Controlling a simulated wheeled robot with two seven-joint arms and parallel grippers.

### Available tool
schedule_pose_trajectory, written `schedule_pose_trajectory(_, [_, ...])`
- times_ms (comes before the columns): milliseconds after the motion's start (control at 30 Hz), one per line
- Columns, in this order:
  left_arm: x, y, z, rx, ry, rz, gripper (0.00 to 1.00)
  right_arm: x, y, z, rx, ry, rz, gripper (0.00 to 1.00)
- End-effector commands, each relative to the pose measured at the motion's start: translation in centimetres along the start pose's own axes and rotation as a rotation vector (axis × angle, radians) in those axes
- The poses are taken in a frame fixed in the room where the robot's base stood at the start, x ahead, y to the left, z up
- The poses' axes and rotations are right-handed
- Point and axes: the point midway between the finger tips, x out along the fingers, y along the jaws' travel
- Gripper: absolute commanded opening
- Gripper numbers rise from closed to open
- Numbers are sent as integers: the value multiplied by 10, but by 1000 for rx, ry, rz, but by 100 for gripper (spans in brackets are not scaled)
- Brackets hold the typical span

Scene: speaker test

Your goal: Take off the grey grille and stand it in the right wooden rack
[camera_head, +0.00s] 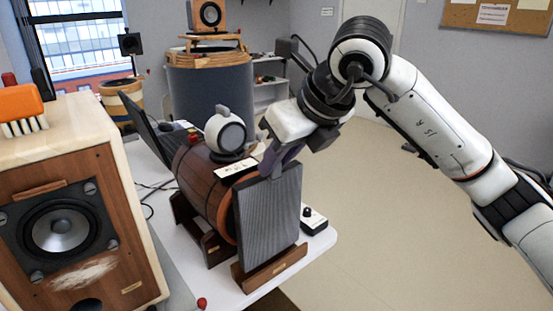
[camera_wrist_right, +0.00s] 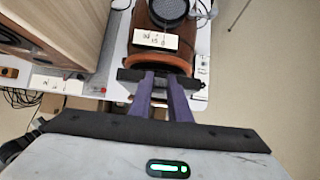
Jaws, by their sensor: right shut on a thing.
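The grey grille (camera_head: 268,212) is a flat ribbed panel, upright in front of the round end of a barrel-shaped wooden speaker (camera_head: 203,180). My right gripper (camera_head: 275,168) is shut on its top edge. In the right wrist view, the purple fingers (camera_wrist_right: 161,84) meet the grille's dark top edge (camera_wrist_right: 130,75). A low wooden rack (camera_head: 272,272) is at the grille's lower edge, near the table's front. The grille's bottom is hidden behind the rack's front bar, so I cannot tell whether it rests inside. My left gripper is not in view.
A large wooden box speaker (camera_head: 62,225) stands on the left with an orange brush (camera_head: 21,108) on top. A laptop (camera_head: 150,130) is behind the barrel. A small black knob box (camera_head: 313,220) sits right of the grille at the white table's (camera_head: 318,243) edge. Floor beyond is clear.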

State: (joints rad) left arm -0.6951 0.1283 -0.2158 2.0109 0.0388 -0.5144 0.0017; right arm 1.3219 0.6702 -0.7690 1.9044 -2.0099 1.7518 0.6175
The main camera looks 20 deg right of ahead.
Motion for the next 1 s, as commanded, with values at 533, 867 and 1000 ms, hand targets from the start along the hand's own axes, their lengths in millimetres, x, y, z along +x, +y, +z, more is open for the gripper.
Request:
schedule_pose_trajectory(533, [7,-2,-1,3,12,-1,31,7,0,-5,0,-1,0,0])
schedule_pose_trajectory(867, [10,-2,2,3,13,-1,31,11,0,-8,0,-1,0,0])
schedule_pose_trajectory(1000, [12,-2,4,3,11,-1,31,13,0,-9,0,0,0,0])
